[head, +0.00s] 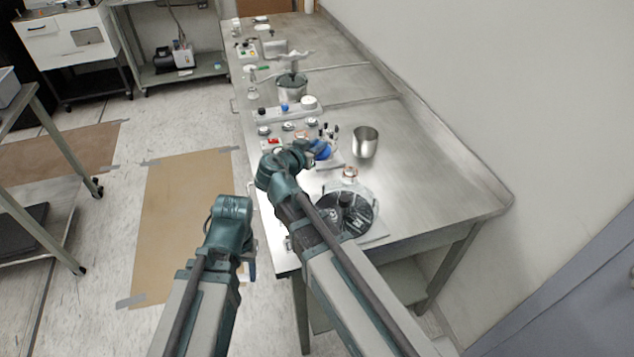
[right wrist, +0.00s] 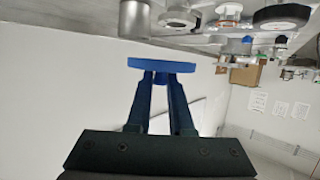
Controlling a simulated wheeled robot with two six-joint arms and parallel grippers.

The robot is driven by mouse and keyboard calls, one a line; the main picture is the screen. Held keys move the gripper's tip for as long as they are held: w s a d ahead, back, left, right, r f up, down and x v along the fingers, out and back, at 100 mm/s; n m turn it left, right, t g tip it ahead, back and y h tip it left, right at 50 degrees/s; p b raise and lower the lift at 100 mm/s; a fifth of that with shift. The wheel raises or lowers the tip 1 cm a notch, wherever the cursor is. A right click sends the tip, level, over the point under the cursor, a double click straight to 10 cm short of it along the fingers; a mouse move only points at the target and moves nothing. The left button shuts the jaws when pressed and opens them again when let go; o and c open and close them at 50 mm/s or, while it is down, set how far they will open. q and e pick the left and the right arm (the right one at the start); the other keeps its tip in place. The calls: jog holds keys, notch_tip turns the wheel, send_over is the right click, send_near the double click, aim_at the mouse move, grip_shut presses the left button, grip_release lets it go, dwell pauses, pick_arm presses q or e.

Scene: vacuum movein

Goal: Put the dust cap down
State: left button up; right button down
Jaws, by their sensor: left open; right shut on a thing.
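The dust cap is a blue disc (right wrist: 161,65) between the fingertips of my right gripper (right wrist: 160,78) in the right wrist view. The gripper is shut on it, and the cap appears clear of any surface there. In the head view the blue cap (head: 322,150) is partly covered by my right gripper (head: 313,146), over the near part of the steel bench (head: 430,185). My left gripper (head: 250,268) hangs low, left of the bench's front edge. It is open and seems empty; its fingers are mostly hidden.
A steel beaker (head: 365,142) stands right of the cap. A round black-and-clear device (head: 362,218) sits at the near bench corner, partly behind my right arm. Small fittings and a pot (head: 292,88) line the bench's left side. The bench right of the beaker is clear.

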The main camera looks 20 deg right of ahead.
jog(key=shift+f+b, duration=4.9)
jog(key=shift+f, duration=0.15)
jog(key=shift+r, duration=0.1)
jog(key=shift+f+b, duration=0.4)
jog(key=shift+f, duration=0.05)
jog(key=shift+s, duration=0.1)
jog(key=shift+s+f, duration=0.1)
jog(key=shift+s, duration=0.05)
